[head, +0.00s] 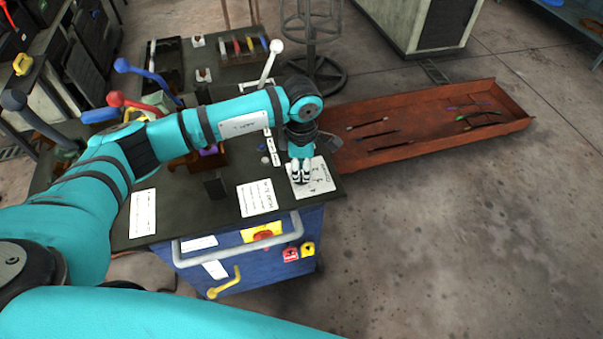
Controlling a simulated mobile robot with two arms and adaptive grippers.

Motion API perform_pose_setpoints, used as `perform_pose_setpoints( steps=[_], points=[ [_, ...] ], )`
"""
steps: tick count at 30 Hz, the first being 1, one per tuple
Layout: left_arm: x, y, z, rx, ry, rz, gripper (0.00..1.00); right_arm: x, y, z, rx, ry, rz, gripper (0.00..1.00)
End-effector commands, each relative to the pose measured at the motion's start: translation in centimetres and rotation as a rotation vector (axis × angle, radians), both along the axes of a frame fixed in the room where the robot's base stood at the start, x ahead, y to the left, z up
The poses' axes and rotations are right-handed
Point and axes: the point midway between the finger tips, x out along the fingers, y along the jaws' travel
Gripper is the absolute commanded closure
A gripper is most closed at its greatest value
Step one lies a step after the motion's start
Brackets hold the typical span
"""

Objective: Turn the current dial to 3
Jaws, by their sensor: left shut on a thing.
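My left gripper (300,176) points straight down at the near right corner of the dark bench top. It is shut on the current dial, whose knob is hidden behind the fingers. The dial's white plate (322,177) lies flat around the fingertips, with small dark markings on it. The markings are too small to read, and I cannot tell which number the dial points at. My right gripper is out of view.
The dark bench (172,222) has a blue front with a grey rail, a red-and-yellow switch (262,234) and a yellow handle (222,284). White cards and coloured levers stand around my arm. A long rusty tray (415,140) adjoins on the right. Open floor lies front right.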

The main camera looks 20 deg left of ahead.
Motion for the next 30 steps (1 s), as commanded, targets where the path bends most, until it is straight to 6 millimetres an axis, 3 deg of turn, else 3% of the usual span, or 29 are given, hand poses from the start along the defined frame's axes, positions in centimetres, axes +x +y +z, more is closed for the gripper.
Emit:
perform_pose_setpoints(
  steps=[6, 21, 22, 24, 26, 30],
  points=[
    [0.09, 0.07, -0.03, 0.001, -0.003, -0.061, 1.0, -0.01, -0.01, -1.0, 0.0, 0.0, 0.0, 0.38],
    [0.09, 0.04, 0.13, 0.0, -0.002, -0.078, 1.0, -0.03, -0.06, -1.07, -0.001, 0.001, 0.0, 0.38],
    [0.09, 0.04, 0.13, 0.0, -0.002, -0.078, 0.8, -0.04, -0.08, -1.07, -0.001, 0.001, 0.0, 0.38],
    [0.08, 0.03, 0.12, 0.0, -0.002, -0.078, 0.71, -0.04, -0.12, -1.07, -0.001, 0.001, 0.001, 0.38],
    [0.07, 0.03, 0.1, 0.0, -0.002, -0.078, 0.63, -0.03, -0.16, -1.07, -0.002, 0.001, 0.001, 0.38],
    [0.05, 0.02, 0.06, -0.001, -0.001, -0.078, 0.62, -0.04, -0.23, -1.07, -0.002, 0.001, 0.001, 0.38]
  ],
)
